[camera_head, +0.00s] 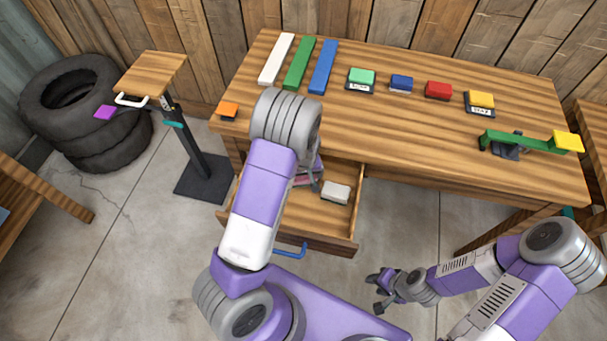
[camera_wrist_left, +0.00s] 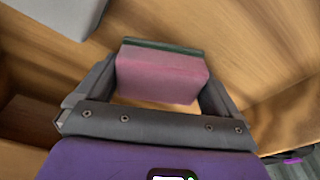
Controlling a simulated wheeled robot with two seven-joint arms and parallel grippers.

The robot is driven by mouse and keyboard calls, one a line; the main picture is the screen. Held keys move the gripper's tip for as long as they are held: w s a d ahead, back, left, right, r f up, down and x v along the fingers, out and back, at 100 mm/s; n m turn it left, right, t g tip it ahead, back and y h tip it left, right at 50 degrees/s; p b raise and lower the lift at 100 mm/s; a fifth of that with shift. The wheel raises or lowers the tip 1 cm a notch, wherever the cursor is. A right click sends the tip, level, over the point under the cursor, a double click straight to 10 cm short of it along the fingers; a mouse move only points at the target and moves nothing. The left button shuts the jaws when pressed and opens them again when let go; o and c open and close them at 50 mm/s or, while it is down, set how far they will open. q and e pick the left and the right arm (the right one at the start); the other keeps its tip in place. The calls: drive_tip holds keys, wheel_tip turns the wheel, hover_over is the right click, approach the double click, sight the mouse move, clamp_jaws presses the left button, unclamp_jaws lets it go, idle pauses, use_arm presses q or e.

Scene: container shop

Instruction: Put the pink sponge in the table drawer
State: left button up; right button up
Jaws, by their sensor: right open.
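The pink sponge (camera_wrist_left: 160,78), with a dark green layer along its far edge, sits between the two fingers of my left gripper (camera_wrist_left: 160,85) in the left wrist view. The fingers meet its sides. In the head view only a bit of pink (camera_head: 304,180) shows beside my left arm, which hides most of the gripper. The table drawer (camera_head: 357,215) is pulled open, and my left gripper is over its inside. Whether the sponge touches the drawer floor cannot be told. My right gripper (camera_head: 381,291) is open and empty, low in front of the table.
A whitish block (camera_head: 335,192) lies in the drawer, right of my left gripper. A blue handle (camera_head: 290,251) sticks out from the drawer front. The tabletop (camera_head: 400,125) holds coloured strips, several small blocks and a green balance-like beam (camera_head: 520,142). A small stand (camera_head: 150,75) is at left.

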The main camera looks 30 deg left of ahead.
sight(304, 179)
use_arm(q)
drive_tip(key=shift+r, duration=0.25)
drive_tip(key=r+p, duration=0.1)
drive_tip(key=r, duration=0.3)
drive_tip(key=s+r+p, duration=0.1)
drive_tip(key=r+p, duration=0.1)
drive_tip(key=r, duration=0.2)
drive_tip(key=d+r+p, duration=0.1)
drive_tip(key=r+p, duration=0.1)
drive_tip(key=r, duration=0.1)
drive_tip(key=shift+s+r, duration=0.25)
drive_tip(key=shift+r, duration=0.15)
